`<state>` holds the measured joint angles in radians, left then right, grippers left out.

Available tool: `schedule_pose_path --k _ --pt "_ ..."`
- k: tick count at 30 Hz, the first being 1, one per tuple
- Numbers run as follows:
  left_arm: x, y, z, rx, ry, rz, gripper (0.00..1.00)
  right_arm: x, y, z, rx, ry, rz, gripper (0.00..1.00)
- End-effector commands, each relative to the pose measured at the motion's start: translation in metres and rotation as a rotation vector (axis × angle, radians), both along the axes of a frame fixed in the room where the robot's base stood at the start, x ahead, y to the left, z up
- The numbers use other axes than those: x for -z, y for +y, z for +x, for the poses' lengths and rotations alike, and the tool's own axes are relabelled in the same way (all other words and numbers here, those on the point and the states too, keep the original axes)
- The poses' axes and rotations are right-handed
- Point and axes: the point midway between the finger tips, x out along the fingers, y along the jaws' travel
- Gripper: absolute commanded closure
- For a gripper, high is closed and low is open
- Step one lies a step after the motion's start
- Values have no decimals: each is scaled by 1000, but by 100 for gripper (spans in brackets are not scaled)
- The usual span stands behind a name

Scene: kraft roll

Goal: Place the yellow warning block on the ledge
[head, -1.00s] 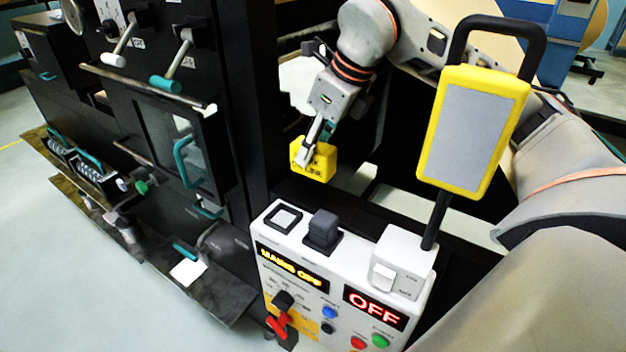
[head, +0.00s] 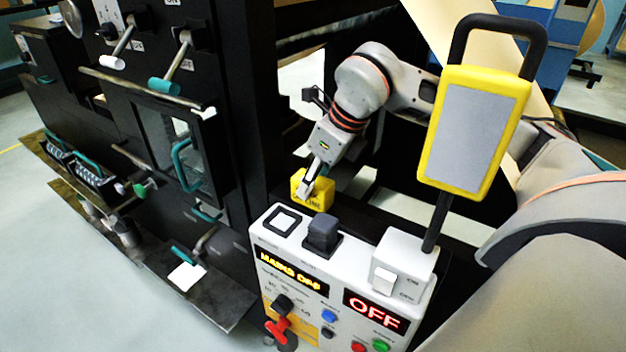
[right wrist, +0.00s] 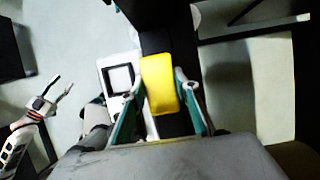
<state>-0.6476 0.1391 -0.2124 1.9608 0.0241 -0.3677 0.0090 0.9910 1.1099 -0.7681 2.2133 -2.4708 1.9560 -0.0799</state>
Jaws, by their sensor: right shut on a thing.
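The yellow warning block (head: 323,189) is held by my right gripper (head: 308,188) just behind the control box's top. In the right wrist view the block (right wrist: 160,82) sits between the two fingers of my right gripper (right wrist: 158,88), which are shut on it. The white top of the box, the likely ledge, carries a black square outline (head: 283,220); the outline (right wrist: 120,78) also shows left of the block in the right wrist view. The block is apart from the outline. My left gripper (right wrist: 62,92) shows in the right wrist view with its fingers spread and empty.
A dark knob (head: 322,232) stands beside the square outline. A yellow-framed panel (head: 474,130) on a dark post rises at the right of the box. The black machine (head: 140,130) with levers fills the left. The front shows a red OFF display (head: 374,309).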

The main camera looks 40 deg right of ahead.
Motion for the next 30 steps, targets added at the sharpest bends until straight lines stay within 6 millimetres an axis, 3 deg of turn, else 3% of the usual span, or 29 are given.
schedule_pose_path --k 1,2,3,17,30 --pt "3 0 0 0 1 0 53 3 0 0 0 0 0 93" --pt "2 0 -1 0 2 1 53 2 0 0 0 1 0 62" --pt "2 0 -1 0 3 1 53 2 0 0 0 1 0 53" --pt "-1 0 0 0 1 0 53 -7 -1 -1 0 -2 0 53" --pt "-5 0 1 0 -3 -1 53 -84 -13 -30 1 -6 -1 53"
